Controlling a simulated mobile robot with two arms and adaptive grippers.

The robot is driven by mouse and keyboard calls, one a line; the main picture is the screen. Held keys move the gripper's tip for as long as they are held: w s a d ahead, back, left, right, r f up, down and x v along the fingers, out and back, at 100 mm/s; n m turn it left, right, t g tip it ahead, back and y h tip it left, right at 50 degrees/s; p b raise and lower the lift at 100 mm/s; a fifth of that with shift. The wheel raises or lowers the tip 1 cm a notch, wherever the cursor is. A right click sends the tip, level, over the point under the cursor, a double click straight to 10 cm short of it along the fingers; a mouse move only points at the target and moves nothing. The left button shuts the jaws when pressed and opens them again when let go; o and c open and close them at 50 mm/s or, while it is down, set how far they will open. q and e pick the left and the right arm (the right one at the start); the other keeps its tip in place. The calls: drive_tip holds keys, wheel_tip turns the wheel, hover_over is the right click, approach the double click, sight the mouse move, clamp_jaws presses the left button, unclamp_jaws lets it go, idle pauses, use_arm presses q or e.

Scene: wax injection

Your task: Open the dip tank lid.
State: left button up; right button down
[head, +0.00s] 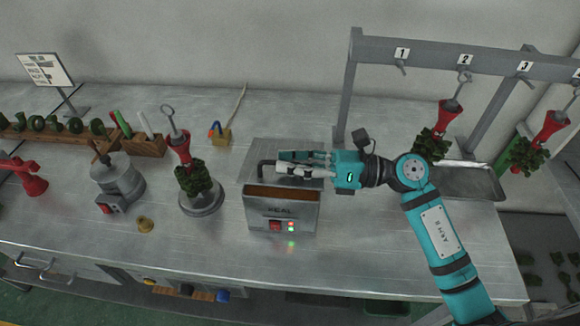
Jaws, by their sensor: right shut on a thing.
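The dip tank (254,213) is a grey metal box labelled SEAL, with a red switch and small lit lamps on its front. Its grey lid (290,147) is on top, with a dark bar handle (262,167) at the left. A brown band shows between the lid and the front panel; I cannot tell how far the lid is raised. My right gripper (285,166) reaches in from the right and is shut on the handle, its fingers hiding part of it and the lid. My left gripper is not in view.
A red-and-green wax tree stands on a round base (203,199) left of the tank. A grey pot (118,181) is farther left. A numbered hanging rack (433,55) and a metal tray (480,183) are at right. The bench front is mostly clear.

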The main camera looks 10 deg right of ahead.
drive_tip(key=r, duration=0.1)
drive_tip(key=w+r+m+p, duration=0.1)
drive_tip(key=r+m+p, duration=0.1)
drive_tip(key=shift+w+d, duration=0.3)
drive_tip(key=shift+w, duration=0.05)
drive_tip(key=shift+w+d+r+m+p, duration=0.3)
drive_tip(key=shift+w+r+m+p, duration=0.55)
drive_tip(key=shift+m, duration=0.35)
drive_tip(key=shift+f, duration=0.1)
